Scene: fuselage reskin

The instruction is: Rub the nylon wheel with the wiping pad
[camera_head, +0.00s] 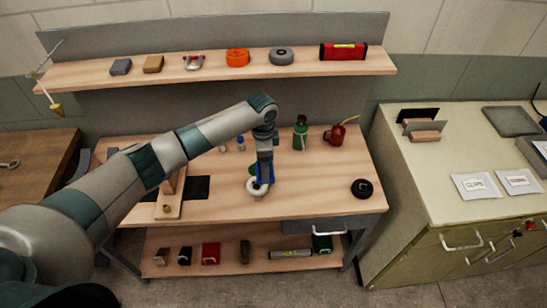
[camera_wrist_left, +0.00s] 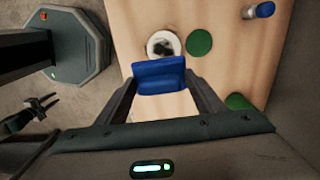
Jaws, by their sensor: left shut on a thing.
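The nylon wheel is a white disc with a dark middle (camera_wrist_left: 163,43), lying on the bench top; in the head view its white edge (camera_head: 257,191) shows below my left gripper. My left gripper (camera_head: 264,168) points down at the bench and is shut on the blue wiping pad (camera_wrist_left: 158,76). The pad is just beside the wheel in the left wrist view; I cannot tell whether they touch. In the head view the gripper partly hides the pad and wheel. A small dark gripper at the left of the wrist view, seemingly my right one (camera_wrist_left: 45,105), has its fingers apart.
Green discs (camera_wrist_left: 199,43) lie close to the wheel. A green bottle (camera_head: 300,135), a red oil can (camera_head: 336,135) and a black round item (camera_head: 362,188) stand on the bench. A shelf (camera_head: 215,72) overhangs its back. The bench's front right is mostly clear.

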